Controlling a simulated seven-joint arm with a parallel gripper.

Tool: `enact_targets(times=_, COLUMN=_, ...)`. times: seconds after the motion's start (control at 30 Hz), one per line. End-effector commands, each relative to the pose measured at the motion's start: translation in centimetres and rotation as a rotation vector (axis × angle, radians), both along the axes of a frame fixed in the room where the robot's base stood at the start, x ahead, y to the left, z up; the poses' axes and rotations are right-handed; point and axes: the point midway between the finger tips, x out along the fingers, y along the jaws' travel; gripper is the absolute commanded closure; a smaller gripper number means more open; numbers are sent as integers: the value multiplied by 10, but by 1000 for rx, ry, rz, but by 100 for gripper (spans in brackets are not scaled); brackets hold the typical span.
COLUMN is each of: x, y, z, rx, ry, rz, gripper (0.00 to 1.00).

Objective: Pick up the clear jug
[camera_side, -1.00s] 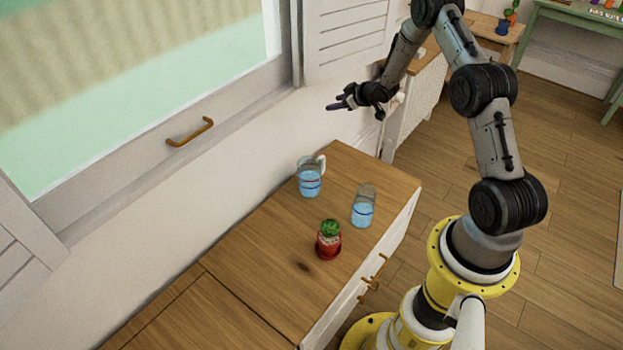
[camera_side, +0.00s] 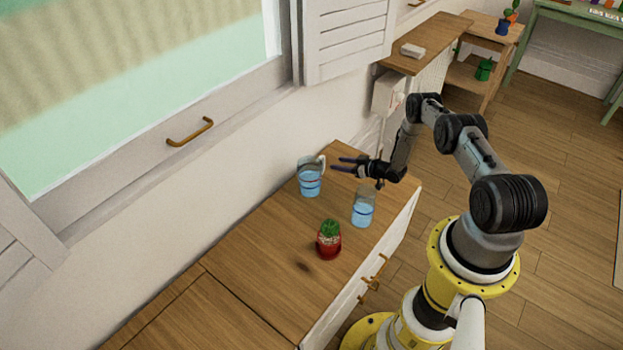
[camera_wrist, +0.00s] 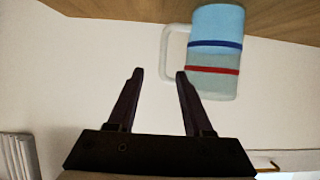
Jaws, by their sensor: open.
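The clear jug (camera_side: 310,182) stands upright on the wooden cabinet top (camera_side: 262,240), near the wall. It holds blue liquid and has a handle on its right side. My gripper (camera_side: 337,163) is open and empty, just right of the handle, fingers pointing left towards the jug. In the wrist view, the jug (camera_wrist: 217,50) appears upside down, with blue and red bands. Its handle is at its left, just ahead of the gap between my open fingertips (camera_wrist: 159,72). No contact is visible.
A clear glass of blue liquid (camera_side: 362,212) stands right of the jug, below my wrist. The wall and window sill (camera_side: 240,125) bound the left side. The cabinet's near-left top is clear.

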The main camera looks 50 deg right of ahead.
Motion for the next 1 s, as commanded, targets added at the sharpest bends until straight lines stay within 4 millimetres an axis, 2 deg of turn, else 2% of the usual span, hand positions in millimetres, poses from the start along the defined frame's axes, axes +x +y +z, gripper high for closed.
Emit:
enact_targets(times=0.1, x=18, y=1, z=-8, rx=-1, ry=0, rz=3, gripper=49)
enact_targets(times=0.43, x=39, y=2, z=-18, rx=0, ry=1, rz=0, gripper=49)
enact_targets(times=0.7, x=69, y=5, z=-33, rx=-1, ry=0, rz=1, gripper=49)
enact_targets(times=1.0, x=77, y=5, z=-36, rx=1, ry=1, rz=-1, gripper=49)
